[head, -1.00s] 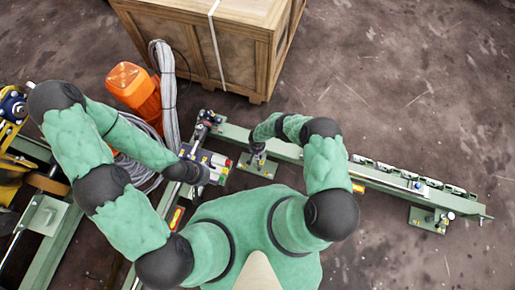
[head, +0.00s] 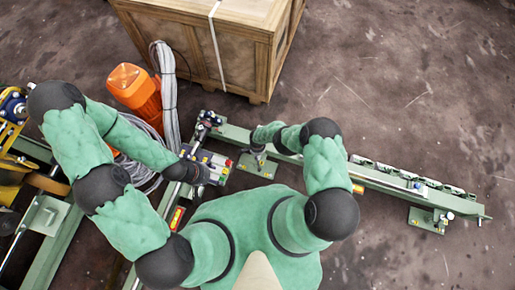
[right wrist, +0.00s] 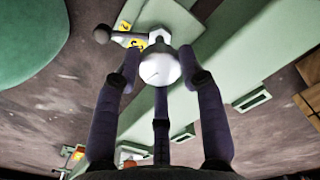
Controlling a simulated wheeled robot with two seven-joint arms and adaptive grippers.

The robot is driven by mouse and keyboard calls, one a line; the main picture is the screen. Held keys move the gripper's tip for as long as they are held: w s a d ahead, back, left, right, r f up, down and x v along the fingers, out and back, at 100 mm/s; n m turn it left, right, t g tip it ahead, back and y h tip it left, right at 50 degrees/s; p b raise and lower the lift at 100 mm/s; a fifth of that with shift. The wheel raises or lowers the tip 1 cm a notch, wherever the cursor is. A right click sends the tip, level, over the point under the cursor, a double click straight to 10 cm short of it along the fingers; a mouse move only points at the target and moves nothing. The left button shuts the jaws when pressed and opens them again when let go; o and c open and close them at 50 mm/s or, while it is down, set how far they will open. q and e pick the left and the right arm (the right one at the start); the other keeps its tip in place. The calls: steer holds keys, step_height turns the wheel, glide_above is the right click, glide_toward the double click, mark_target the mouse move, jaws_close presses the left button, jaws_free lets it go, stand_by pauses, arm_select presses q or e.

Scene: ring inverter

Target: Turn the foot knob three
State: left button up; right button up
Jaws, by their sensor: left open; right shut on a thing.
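The foot knob (right wrist: 160,69) is a pale, rounded knob with a thin dark line on its face, above a green foot plate of the rail. My right gripper (right wrist: 159,82) has its dark fingers closed around it; in the head view the gripper (head: 258,158) points down at the foot plate (head: 257,170) and hides the knob. Yellow number labels (right wrist: 138,43) sit behind the knob, hard to read. My left gripper (head: 199,173) is open near the grey and red-buttoned unit at the rail's left end.
The green rail (head: 385,182) runs right to another foot plate (head: 430,220). A wooden crate (head: 215,45) stands behind. An orange motor (head: 135,88) and grey cable bundle (head: 165,95) lie at left. Floor at right is clear.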

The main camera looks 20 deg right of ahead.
steer(key=shift+w+d+r+m, duration=0.1)
steer(key=shift+w+d+m, duration=0.15)
steer(key=shift+m, duration=0.25)
steer(key=o, duration=1.1)
steer(key=shift+o, duration=0.2)
steer(key=shift+s+a, duration=0.1)
step_height(320, 180, up, 12)
stand_by(0.3)
stand_by(0.6)
